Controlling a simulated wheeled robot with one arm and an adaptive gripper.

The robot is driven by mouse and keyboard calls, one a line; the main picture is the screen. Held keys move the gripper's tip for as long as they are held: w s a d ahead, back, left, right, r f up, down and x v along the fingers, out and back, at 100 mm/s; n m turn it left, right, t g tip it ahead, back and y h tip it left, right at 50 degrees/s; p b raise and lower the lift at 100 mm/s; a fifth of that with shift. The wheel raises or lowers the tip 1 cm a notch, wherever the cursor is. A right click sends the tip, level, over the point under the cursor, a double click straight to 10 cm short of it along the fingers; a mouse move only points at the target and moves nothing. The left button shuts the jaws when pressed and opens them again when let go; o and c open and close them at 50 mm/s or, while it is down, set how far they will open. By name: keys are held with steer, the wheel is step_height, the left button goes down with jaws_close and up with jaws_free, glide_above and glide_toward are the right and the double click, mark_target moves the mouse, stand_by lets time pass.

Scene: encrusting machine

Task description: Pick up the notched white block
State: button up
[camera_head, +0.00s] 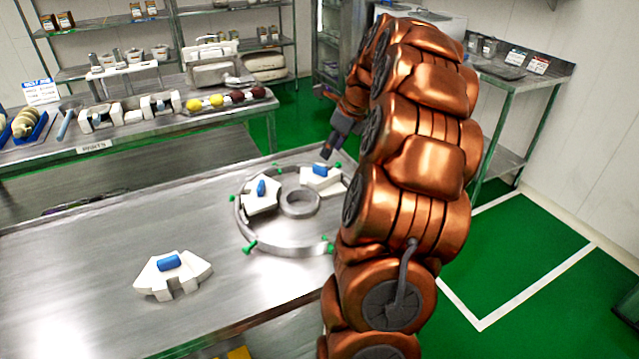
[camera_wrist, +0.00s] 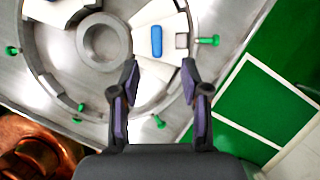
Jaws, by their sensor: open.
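A white block (camera_head: 186,282) with a blue handle lies alone on the steel table, with a notch in its front edge. Two more white blocks with blue handles sit in the round metal ring (camera_head: 246,232): one at the left (camera_head: 262,202) and one at the back (camera_head: 312,184). My gripper (camera_head: 327,153) is just above the back block. In the wrist view my gripper (camera_wrist: 160,76) is open, its fingers apart over white pieces. A white block (camera_wrist: 168,22) with a blue handle and a small square notch lies just beyond the fingertips. My arm hides the ring's right side.
Green pegs (camera_head: 249,247) stand around the ring, and a round hub (camera_head: 300,203) is in its centre. A back bench (camera_head: 160,125) holds yellow and dark balls and white parts. Green floor with white lines lies to the right.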

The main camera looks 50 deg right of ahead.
mark_target(319, 166)
steer(key=shift+w+a+p+x, duration=0.15)
steer(key=shift+p+x, duration=0.25)
steer(key=shift+x, duration=1.5)
steer(key=shift+w+a+p+x, duration=0.15)
steer(key=shift+p+x, duration=0.25)
steer(key=shift+x, duration=1.55)
steer(key=shift+s+r, duration=0.1)
steer(key=shift+r, duration=0.05)
jaws_close()
